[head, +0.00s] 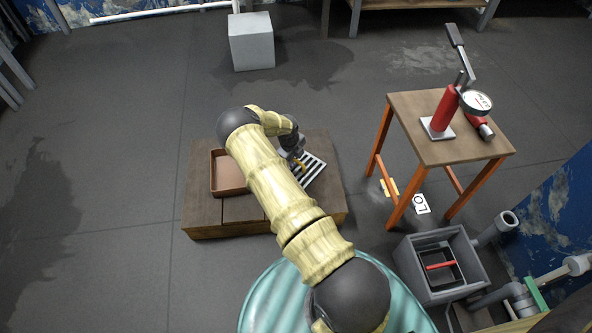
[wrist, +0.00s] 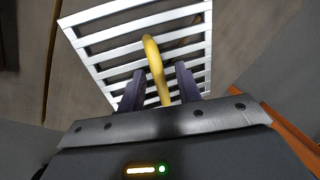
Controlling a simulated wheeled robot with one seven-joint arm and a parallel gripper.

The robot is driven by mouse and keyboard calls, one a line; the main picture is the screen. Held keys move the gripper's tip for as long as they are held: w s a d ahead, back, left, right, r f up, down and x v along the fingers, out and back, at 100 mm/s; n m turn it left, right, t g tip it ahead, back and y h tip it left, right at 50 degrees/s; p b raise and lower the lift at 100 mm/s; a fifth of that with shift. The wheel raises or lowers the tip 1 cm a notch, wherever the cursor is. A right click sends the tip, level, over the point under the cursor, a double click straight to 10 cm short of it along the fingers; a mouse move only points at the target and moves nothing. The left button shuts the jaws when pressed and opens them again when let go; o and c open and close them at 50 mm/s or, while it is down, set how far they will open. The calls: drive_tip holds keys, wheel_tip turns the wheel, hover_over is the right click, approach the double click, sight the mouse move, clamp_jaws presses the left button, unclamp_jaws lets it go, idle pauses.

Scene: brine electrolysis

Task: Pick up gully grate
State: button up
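The gully grate (head: 314,172) is a pale slatted metal panel lying on a low wooden platform, at its right side. In the wrist view the grate (wrist: 95,42) fills the upper middle, with a curved yellow handle (wrist: 153,56) standing out from it. My gripper (wrist: 160,80) is open, its two dark fingers on either side of the handle with a visible gap to each. In the head view my gripper (head: 299,160) is over the grate, and my arm hides part of the platform. Whether the fingertips touch the slats cannot be told.
A brown tray (head: 213,174) sits on the platform (head: 205,215) left of my arm. A grey open box (head: 408,262) with a red bar inside stands at lower right. A small table (head: 415,105) bears a red gauge pump (head: 444,110). The left floor is clear.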

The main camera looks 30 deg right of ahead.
drive_tip(key=shift+s+d+f, duration=0.15)
drive_tip(key=shift+d+f, duration=0.3)
drive_tip(key=shift+f, duration=0.25)
drive_tip(key=shift+a+r, duration=0.1)
drive_tip(key=shift+a, duration=0.45)
drive_tip(key=shift+d, duration=0.15)
drive_tip(key=shift+d, duration=0.1)
clamp_jaws()
